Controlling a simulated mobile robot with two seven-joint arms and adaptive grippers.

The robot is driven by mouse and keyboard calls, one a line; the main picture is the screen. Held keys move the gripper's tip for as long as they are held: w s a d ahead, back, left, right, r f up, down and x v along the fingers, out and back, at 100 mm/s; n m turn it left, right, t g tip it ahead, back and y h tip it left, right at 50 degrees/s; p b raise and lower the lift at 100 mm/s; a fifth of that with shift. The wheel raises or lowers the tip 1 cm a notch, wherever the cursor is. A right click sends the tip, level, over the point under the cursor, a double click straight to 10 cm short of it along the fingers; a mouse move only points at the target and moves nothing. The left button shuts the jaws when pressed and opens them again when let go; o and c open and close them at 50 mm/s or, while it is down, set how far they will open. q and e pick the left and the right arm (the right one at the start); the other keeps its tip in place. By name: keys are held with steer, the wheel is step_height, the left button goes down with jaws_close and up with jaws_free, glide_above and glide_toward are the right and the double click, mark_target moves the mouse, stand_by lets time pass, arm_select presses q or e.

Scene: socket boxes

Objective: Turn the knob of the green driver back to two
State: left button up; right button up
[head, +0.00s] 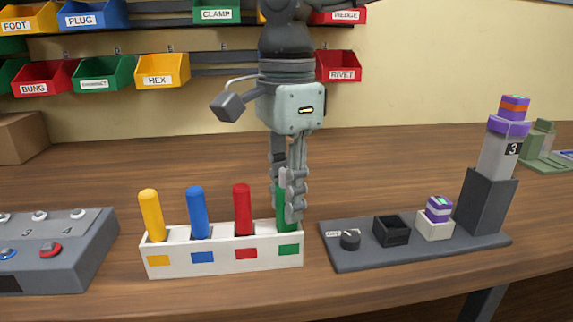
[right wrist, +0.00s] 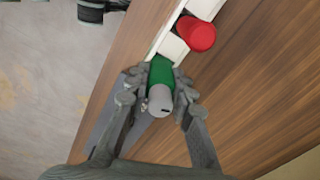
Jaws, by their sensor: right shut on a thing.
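The green driver (head: 282,222) stands upright in the rightmost slot of a white rack (head: 210,266), above a green label. Its grey knob (right wrist: 160,100) shows at its top end in the right wrist view, with the green body (right wrist: 160,74) beyond it. My right gripper (head: 288,190) points down from above and is shut on the green driver near its top, one finger on each side. The fingers hide part of the driver in the head view. The number the knob points to cannot be read. My left gripper is not in view.
Red (head: 242,210), blue (head: 197,212) and yellow (head: 152,214) drivers stand in the same rack. A dark tray (head: 410,255) with a dial, a socket box and a tower marked 3 lies to the right. A grey control box (head: 60,255) lies to the left.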

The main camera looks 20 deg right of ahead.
mark_target(287, 169)
steer(key=shift+o, duration=0.3)
steer(key=shift+r+n+p, duration=0.1)
steer(key=shift+n+p, duration=0.25)
steer(key=shift+n, duration=0.85)
steer(key=shift+o, duration=0.2)
steer(key=n, duration=0.3)
steer(key=o, duration=1.1)
steer(key=shift+o, duration=0.2)
steer(key=shift+p, duration=0.3)
steer(key=shift+r+p, duration=1.55)
steer(key=shift+r, duration=0.65)
steer(key=shift+r+p, duration=0.5)
steer(key=shift+r, duration=0.75)
